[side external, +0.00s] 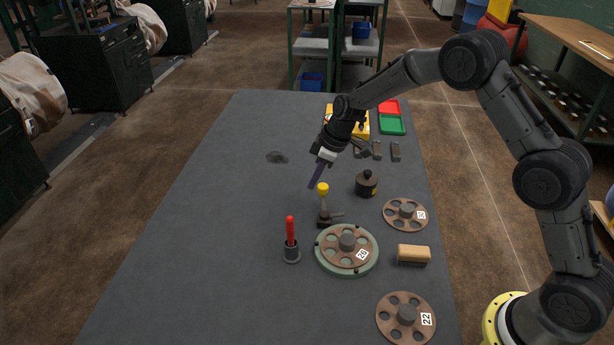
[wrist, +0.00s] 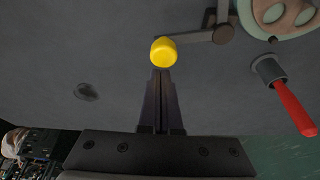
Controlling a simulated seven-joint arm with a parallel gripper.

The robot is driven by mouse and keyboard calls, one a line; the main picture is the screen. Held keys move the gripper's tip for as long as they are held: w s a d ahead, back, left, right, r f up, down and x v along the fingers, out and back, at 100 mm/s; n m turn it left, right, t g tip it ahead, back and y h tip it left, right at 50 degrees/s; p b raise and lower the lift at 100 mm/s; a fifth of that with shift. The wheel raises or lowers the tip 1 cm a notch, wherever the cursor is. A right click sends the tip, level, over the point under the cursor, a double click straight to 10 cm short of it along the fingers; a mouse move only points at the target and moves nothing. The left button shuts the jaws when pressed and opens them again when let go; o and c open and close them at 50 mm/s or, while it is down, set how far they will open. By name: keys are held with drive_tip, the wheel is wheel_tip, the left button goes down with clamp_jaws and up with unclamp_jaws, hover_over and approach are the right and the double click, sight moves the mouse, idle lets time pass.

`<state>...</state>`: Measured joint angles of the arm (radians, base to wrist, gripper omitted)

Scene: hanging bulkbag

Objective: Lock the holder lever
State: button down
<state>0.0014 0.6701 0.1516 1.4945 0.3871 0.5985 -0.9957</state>
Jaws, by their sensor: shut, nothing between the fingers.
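The holder lever (side external: 323,205) stands upright on the table with a yellow knob on top, beside the round green holder (side external: 372,264). A rusty disc (side external: 331,251) labelled 20 lies in the holder. My gripper (side external: 313,187) is shut and empty, tilted down, with its fingertips just above and to the left of the yellow knob. In the wrist view the yellow knob (wrist: 164,51) is right at the tips of my shut fingers (wrist: 161,72). I cannot tell whether they touch. The lever's dark arm (wrist: 198,37) runs right toward the holder's edge (wrist: 299,31).
A red-handled tool stands in a dark cup (side external: 291,254) left of the holder. Trays (side external: 392,125) are at the back. The table's left side (side external: 200,240) is mostly free.

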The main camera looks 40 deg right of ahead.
drive_tip(key=shift+s+d+m, duration=0.25)
drive_tip(key=shift+d+m, duration=0.25)
drive_tip(key=shift+m, duration=0.2)
idle(0.4)
drive_tip(key=shift+s+d+m+t+h, duration=0.15)
drive_tip(key=shift+s+d+m+h, duration=0.15)
drive_tip(key=shift+m, duration=0.25)
drive_tip(key=shift+s+d+m+t+h, duration=0.2)
drive_tip(key=shift+d+m, duration=0.15)
drive_tip(key=shift+m, duration=0.2)
drive_tip(key=s+d+m, duration=0.1)
drive_tip(key=m, duration=0.1)
drive_tip(key=s+d+m+h, duration=0.1)
drive_tip(key=m, duration=0.1)
drive_tip(key=shift+s, duration=0.1)
drive_tip(key=s+m, duration=0.1)
drive_tip(key=m, duration=0.1)
drive_tip(key=s+m+h, duration=0.1)
drive_tip(key=shift+d+m+h, duration=0.3)
drive_tip(key=shift+d+m, duration=0.05)
drive_tip(key=shift+m, duration=0.05)
drive_tip(key=shift+s+d, duration=0.15)
drive_tip(key=shift+s, duration=0.95)
drive_tip(key=w+d, duration=0.2)
drive_tip(key=w, duration=0.1)
drive_tip(key=shift+w, duration=0.2)
drive_tip(key=v, duration=1)
drive_tip(key=shift+a, duration=0.35)
